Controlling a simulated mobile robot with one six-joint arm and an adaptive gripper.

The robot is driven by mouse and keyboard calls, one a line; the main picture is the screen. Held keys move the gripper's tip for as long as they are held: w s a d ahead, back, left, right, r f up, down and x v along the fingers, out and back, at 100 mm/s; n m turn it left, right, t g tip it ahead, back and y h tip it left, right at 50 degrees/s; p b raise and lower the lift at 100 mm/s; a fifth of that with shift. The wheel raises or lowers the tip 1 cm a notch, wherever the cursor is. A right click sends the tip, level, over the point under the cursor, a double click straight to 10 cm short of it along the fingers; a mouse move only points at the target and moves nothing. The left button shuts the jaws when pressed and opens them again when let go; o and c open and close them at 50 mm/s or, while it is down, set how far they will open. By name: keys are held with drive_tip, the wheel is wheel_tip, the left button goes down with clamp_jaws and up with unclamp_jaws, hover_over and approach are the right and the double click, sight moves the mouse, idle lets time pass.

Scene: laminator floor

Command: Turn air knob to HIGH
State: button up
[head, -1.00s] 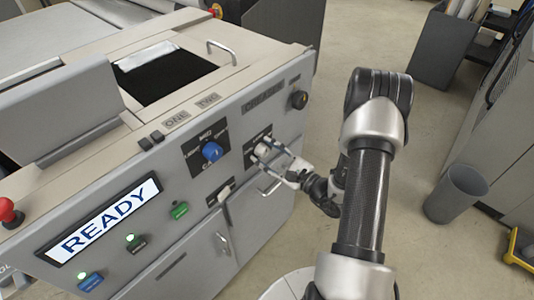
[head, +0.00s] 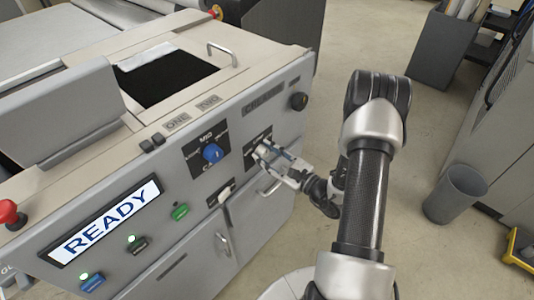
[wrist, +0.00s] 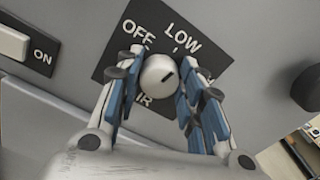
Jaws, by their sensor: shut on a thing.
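The right finger hides most of the lettering on the right, and AIR is partly covered below. My gripper (wrist: 155,88) is shut on the knob, with a blue-padded finger on each side. In the head view, my gripper (head: 270,154) reaches the panel from the right and largely covers the knob.
A blue knob (head: 212,153) sits left of the air knob, with a white rocker switch (head: 226,191) below it. A dark knob (head: 298,101) is at the panel's upper right. The READY display (head: 105,220) is at left. Floor right of the machine is open, with a grey bin (head: 456,194).

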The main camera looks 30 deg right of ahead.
drive_tip(key=m+p, duration=0.2)
drive_tip(key=m, duration=0.3)
drive_tip(key=shift+d, duration=0.1)
drive_tip(key=m+p, duration=0.2)
drive_tip(key=m, duration=0.3)
drive_tip(key=shift+d, duration=0.1)
idle(0.5)
drive_tip(key=o, duration=1.1)
drive_tip(key=shift+c, duration=0.2)
drive_tip(key=v, duration=1.2)
